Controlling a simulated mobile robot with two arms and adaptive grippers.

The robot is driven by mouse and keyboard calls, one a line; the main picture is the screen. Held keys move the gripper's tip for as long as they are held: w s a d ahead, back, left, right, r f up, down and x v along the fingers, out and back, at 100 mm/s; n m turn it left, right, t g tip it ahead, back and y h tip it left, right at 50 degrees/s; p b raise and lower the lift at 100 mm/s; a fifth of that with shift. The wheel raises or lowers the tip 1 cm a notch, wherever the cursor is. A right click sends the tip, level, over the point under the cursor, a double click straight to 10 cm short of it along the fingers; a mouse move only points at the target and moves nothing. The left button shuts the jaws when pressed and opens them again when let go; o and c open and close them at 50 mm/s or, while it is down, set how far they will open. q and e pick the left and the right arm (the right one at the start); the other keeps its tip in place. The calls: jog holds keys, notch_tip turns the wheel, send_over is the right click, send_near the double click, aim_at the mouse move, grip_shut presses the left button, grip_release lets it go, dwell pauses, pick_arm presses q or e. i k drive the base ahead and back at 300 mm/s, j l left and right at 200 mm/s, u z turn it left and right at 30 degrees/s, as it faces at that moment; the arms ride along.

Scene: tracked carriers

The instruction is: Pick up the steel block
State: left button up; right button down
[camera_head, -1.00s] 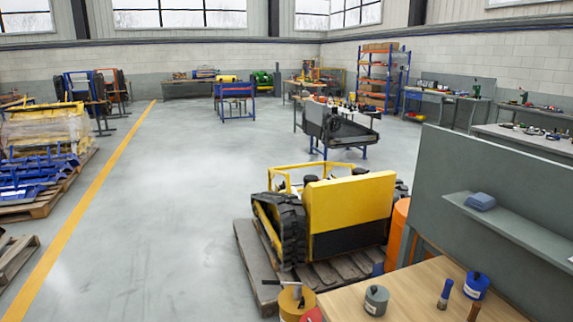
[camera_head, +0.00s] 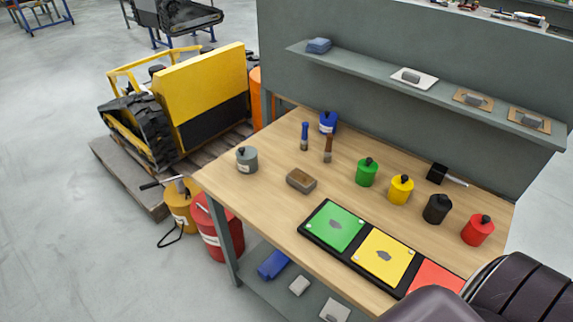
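No block is plainly marked as steel, and I cannot tell which one it is. Grey blocks sit on the wall shelf: one on a white plate (camera_head: 413,78), one on a brown plate (camera_head: 473,98) and one on another brown plate (camera_head: 529,120). A brownish block with a greyer top (camera_head: 301,181) lies on the wooden bench top (camera_head: 265,205). Small pale blocks (camera_head: 299,285) lie on the lower shelf under the bench. Neither of my grippers is in view; a dark rounded shape fills the bottom right corner and hides the bench there.
Several canisters, including green (camera_head: 366,173) and red (camera_head: 478,231), stand on the bench near a black tray with coloured panels (camera_head: 335,226). A yellow tracked carrier (camera_head: 205,95) stands on a pallet at left. Red and yellow cans stand by the bench leg.

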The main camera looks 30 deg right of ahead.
aim_at(302, 181)
jog(key=i+j+z, duration=0.15)
jog(key=z, duration=1.4)
